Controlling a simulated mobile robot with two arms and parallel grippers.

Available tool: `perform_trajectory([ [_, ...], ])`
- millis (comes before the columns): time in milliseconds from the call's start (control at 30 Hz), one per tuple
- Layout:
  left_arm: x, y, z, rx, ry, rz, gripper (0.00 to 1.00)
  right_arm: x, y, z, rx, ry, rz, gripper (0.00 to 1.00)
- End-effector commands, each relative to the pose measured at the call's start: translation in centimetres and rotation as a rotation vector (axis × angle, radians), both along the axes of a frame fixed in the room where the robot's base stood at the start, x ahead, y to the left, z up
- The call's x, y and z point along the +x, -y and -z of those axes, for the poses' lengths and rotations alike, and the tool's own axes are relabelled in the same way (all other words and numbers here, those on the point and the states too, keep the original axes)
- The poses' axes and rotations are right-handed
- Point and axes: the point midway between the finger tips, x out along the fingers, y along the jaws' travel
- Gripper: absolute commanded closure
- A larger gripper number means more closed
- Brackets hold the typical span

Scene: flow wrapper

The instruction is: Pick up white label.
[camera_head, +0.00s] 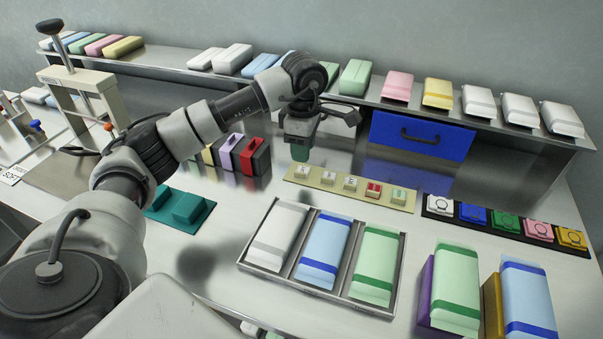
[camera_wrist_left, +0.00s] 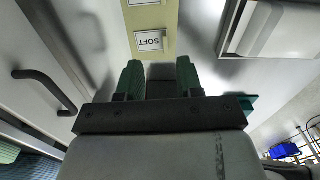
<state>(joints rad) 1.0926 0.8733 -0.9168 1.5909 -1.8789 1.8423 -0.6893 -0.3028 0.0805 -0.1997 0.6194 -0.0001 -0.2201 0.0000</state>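A pale yellow strip (camera_head: 340,196) lies on the table and holds a row of small label pieces. The left ones look whitish, such as this white label (camera_head: 327,178); a red one (camera_head: 374,190) and a pale green one (camera_head: 399,195) are at the right. In the left wrist view, a white label reading SOFT (camera_wrist_left: 149,41) lies on the strip, just beyond the fingertips. My left gripper (camera_head: 300,152) hovers above the strip's left end. Its green fingers (camera_wrist_left: 158,78) are apart with nothing between them. My right gripper is not in view.
A tray (camera_head: 256,264) with white, blue and green packs lies in front of the strip. A black rack (camera_head: 465,226) of coloured stamps is at right. A blue drawer (camera_head: 420,136) is behind.

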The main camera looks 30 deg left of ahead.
Motion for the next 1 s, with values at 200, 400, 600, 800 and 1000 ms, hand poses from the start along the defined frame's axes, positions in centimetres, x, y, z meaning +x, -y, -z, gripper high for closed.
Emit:
perform_trajectory([
  [200, -0.2, -0.1, 1.8, -0.001, -0.003, 0.000, 0.64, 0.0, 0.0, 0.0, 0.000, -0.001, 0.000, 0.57],
  [400, -1.0, -0.4, 4.7, -0.002, -0.004, 0.000, 0.64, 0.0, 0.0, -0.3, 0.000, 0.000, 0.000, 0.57],
  [600, -0.9, -0.4, 6.4, -0.002, 0.001, 0.000, 0.64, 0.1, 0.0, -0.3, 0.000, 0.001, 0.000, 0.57],
  [800, -0.9, -0.4, 6.4, -0.003, 0.001, 0.001, 0.64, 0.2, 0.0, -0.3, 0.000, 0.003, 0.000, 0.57],
  [1000, -0.9, -0.3, 6.4, -0.003, 0.001, 0.001, 0.93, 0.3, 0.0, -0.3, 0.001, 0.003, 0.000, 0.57],
])
